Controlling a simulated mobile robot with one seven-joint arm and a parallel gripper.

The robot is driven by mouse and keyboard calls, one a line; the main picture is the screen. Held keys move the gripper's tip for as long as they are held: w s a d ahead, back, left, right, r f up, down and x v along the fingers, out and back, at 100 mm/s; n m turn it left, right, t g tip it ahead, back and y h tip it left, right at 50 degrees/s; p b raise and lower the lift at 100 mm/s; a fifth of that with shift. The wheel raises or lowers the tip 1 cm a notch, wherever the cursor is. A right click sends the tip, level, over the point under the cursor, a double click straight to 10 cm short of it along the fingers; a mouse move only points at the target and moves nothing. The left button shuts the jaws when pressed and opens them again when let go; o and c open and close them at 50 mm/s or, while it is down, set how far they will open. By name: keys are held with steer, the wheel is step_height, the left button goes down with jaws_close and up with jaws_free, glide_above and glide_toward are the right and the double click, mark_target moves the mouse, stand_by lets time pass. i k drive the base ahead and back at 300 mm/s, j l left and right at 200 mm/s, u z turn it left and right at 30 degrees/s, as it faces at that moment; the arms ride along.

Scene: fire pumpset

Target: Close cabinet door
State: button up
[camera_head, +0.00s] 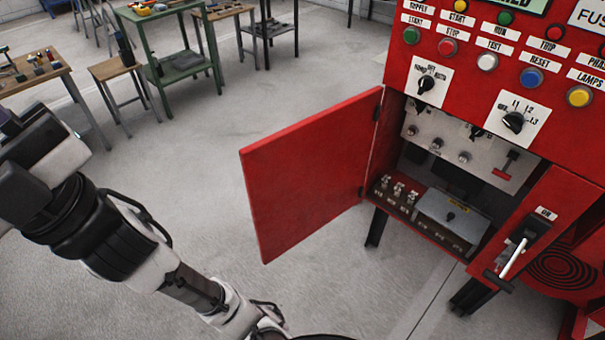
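The red cabinet (560,195) stands at the right on dark legs. Its red door (308,172) stands wide open, swung out to the left from hinges on the left edge of the opening. The opening (455,185) shows a pale panel with knobs, a row of small terminals and a grey box. My arm (120,235) runs from the left edge down to the bottom middle, left of the door and apart from it in the picture. My gripper cannot be made out in this view.
A lever switch (515,258) sticks out right of the opening. Buttons and rotary knobs (514,122) cover the front above it. A green cart (180,62), a small wooden stool (118,72) and a workbench (45,72) stand at upper left. The floor around the door is clear.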

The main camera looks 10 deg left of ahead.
mark_target(301, 176)
steer(key=i+j, duration=0.2)
steer(key=j, duration=0.15)
steer(key=i+j, duration=0.2)
steer(key=j, duration=0.2)
steer(key=i+j, duration=0.15)
steer(key=j, duration=0.2)
steer(key=i+j, duration=0.2)
steer(key=j, duration=0.15)
steer(key=i+j, duration=0.2)
steer(key=j, duration=0.2)
steer(key=i+j, duration=0.2)
steer(key=j, duration=0.15)
steer(key=i+j, duration=0.2)
steer(key=j, duration=0.15)
steer(key=i+j, duration=0.15)
steer(key=j, duration=0.25)
steer(key=j+z, duration=0.1)
steer(key=z, duration=0.25)
steer(key=i+j+z, duration=0.1)
steer(key=z, duration=0.25)
steer(key=j+z, duration=0.1)
steer(key=z, duration=1.35)
steer(key=k+j+z, duration=0.2)
steer(key=k, duration=0.55)
steer(key=l, duration=0.1)
